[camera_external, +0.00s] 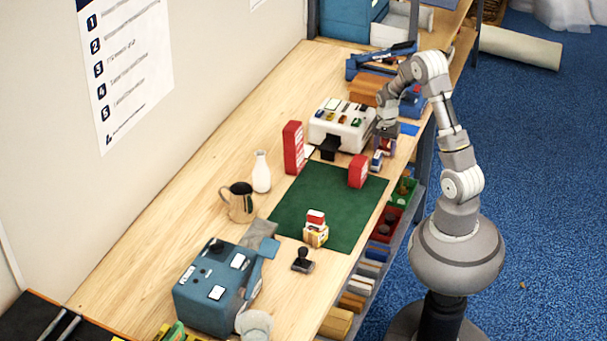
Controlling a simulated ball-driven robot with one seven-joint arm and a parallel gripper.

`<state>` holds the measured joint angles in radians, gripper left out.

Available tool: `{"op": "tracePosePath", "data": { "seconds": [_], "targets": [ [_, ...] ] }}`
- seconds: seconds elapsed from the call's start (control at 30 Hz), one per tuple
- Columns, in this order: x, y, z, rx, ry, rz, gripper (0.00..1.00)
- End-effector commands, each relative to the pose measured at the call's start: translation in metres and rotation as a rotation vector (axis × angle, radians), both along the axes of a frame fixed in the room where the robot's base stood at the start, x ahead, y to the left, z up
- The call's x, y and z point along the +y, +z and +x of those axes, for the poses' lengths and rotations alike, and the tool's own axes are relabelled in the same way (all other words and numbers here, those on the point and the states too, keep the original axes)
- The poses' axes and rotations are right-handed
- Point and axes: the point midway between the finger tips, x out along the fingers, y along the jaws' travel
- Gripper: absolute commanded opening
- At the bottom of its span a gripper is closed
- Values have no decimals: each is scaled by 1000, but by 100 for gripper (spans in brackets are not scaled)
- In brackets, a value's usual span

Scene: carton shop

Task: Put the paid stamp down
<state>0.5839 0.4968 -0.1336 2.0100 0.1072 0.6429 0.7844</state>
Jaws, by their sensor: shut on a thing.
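My gripper (386,133) is at the right edge of the workbench, beside the white machine. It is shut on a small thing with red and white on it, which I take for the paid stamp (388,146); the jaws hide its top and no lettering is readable. I cannot tell whether its underside touches the bench. A small blue and white item (377,160) is just below it in the picture. A black stamp (303,260) stands apart on the bench, in front of the green mat.
A metal jug (238,203), white bottle (261,172) and blue machine (212,290) are at left. The mat's middle is clear.

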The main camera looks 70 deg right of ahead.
Motion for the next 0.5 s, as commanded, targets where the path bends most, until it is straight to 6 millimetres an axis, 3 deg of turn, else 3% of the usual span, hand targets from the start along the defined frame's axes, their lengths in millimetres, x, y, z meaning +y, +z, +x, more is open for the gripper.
{"op": "tracePosePath", "data": {
  "seconds": [0.33,0.37,0.43,0.5],
  "targets": [
    [0,-4,0,-1,0,-1,24],
    [0,-3,0,-1,0,-1,59],
    [0,-3,0,-1,0,-1,75],
    [0,-3,0,-1,0,-1,80]
  ]
}}
